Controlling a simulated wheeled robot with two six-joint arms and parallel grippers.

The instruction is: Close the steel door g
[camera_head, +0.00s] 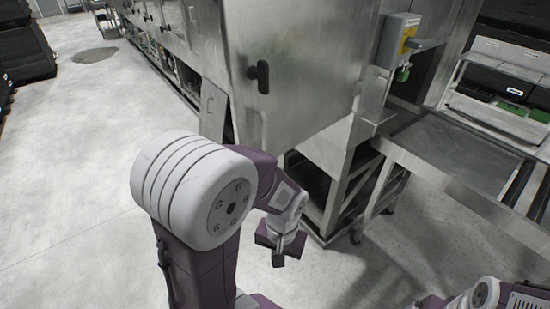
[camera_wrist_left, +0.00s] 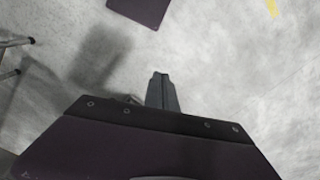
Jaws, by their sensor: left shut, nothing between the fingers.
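A steel panel (camera_head: 213,110) with a curved handle stands out at an angle from the low side of the washer; it looks like a door ajar. A larger steel face with a black handle (camera_head: 263,77) is to its right. No letter is readable, so I cannot tell which is door g. My left gripper (camera_head: 279,257) is shut and empty, pointing down over the floor, below and right of the angled panel and apart from it. Its closed fingers (camera_wrist_left: 161,91) show over bare floor in the left wrist view. My right arm shows at the lower right; its fingers are out of frame.
A steel frame (camera_head: 345,205) with a flat conveyor bed (camera_head: 455,150) extends right of the washer. A grey control box with a yellow panel (camera_head: 408,38) is above it. Shelves with bins (camera_head: 500,85) stand far right. The concrete floor (camera_head: 75,150) at left is clear.

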